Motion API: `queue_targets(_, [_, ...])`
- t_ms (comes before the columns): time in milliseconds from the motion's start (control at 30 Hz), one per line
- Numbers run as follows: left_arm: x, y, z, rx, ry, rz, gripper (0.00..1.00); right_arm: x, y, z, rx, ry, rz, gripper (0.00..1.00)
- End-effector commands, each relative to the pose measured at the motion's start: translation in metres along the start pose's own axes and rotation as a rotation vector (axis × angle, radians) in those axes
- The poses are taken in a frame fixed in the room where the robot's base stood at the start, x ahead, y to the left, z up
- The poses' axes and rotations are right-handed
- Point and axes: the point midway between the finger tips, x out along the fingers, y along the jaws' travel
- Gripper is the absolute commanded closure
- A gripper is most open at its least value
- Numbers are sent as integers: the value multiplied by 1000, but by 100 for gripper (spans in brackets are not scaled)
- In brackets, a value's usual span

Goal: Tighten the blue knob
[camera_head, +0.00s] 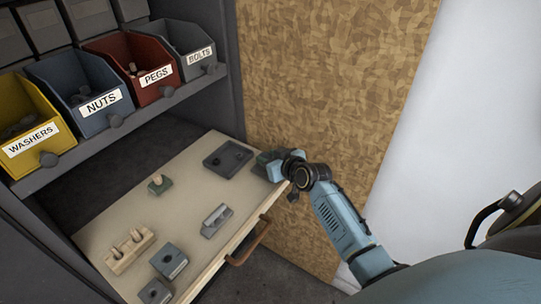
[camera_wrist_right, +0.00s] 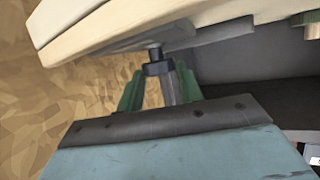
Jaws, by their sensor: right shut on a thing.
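The blue knob (camera_wrist_right: 158,68) shows in the right wrist view as a small dark blue-grey piece on a short stem, under a grey plate. My right gripper (camera_wrist_right: 155,88) has its green fingers on either side of it and is shut on it. In the head view my right gripper (camera_head: 268,165) is at the right edge of the pull-out board, and its wrist hides the knob there. My left gripper is not in view.
The pull-out board (camera_head: 120,207) carries a dark plate (camera_head: 228,158), a wooden peg block (camera_head: 130,250), a grey clamp-like part (camera_head: 216,220), a green block with a peg (camera_head: 160,184) and grey blocks (camera_head: 169,261). Labelled bins (camera_head: 95,95) stand on a shelf behind. A wooden handle (camera_head: 250,242) sticks out in front.

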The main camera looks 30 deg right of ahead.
Motion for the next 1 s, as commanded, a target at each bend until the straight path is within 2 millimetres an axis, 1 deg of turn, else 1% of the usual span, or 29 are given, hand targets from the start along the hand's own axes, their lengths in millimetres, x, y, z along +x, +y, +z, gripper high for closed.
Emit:
queue_targets(33, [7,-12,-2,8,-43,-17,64,0,9,4,5,-7,34,87])
queue_targets(200, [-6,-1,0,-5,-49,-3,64,-1,7,4,27,-6,89,87])
queue_targets(300, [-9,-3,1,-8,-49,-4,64,-1,6,4,31,-6,105,87])
queue_targets(367, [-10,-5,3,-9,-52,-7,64,-1,6,5,33,-6,109,87])
queue_targets(633, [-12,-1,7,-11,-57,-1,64,-1,5,4,34,-6,109,87])
queue_targets(667, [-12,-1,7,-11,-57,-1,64,-1,5,4,34,-6,109,61])
queue_targets(800, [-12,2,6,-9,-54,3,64,-1,4,3,35,-5,106,43])
queue_targets(1000, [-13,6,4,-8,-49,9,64,-1,2,2,36,-3,103,43])
